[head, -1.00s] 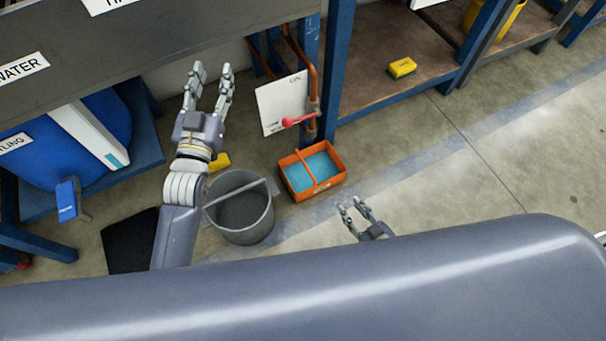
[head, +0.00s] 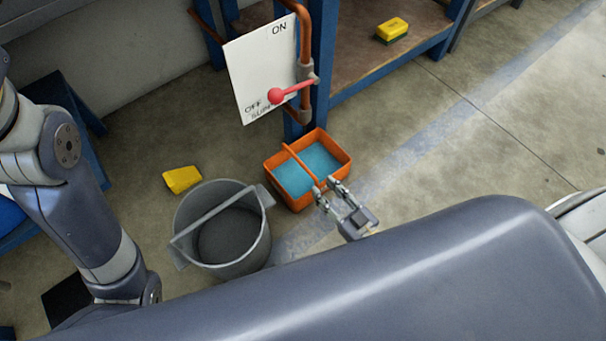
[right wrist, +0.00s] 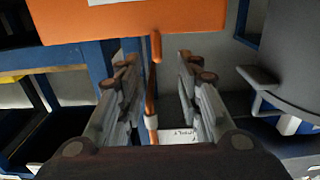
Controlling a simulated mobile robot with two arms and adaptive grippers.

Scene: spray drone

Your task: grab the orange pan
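The orange pan (head: 281,187) stands on the floor by the blue post. It holds blue liquid or a blue bottom, and an orange bar handle runs across it. My right gripper (head: 327,187) is open at the pan's near edge, its fingertips overlapping the rim by the near end of the handle. I cannot tell whether it touches. In the right wrist view the pan's orange wall (right wrist: 130,20) fills the top, beyond the spread, empty fingers (right wrist: 158,68). My left arm comes in at the left of the head view, but its gripper is out of frame.
A grey bucket (head: 222,256) stands left of the pan. A yellow sponge (head: 182,180) lies behind the bucket. A white ON/OFF sign (head: 258,62), a red valve lever (head: 290,92) and copper pipe are behind the pan. Another sponge (head: 392,28) sits on a shelf. The floor right is clear.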

